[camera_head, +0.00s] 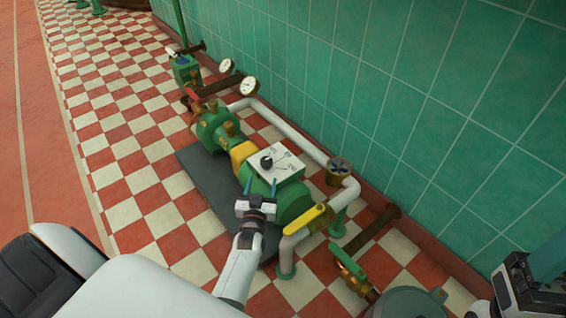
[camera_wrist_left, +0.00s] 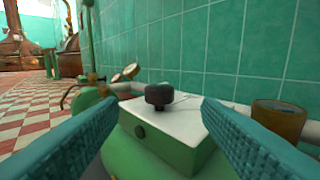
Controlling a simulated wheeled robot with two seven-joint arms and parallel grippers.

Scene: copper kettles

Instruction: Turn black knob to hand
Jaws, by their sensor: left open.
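The black knob (camera_head: 266,162) stands on the white-topped control box (camera_head: 284,172) of the green pump in the head view. In the left wrist view the black knob (camera_wrist_left: 158,96) is upright on the white plate (camera_wrist_left: 185,118), centred between my fingers but beyond their tips. My left gripper (camera_head: 261,184) is open and empty, just in front of the box, with its teal fingers apart and not touching the knob. My right gripper (camera_head: 530,285) is partly in view at the lower right edge, away from the pump; its jaws are not clear.
A yellow-handled valve (camera_head: 309,221) and white pipe (camera_head: 300,148) lie right of the pump. Gauges (camera_head: 248,86) and a red-handled valve (camera_head: 191,95) stand behind. A green tiled wall (camera_head: 420,110) bounds the right. Checkered floor (camera_head: 140,170) is clear on the left.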

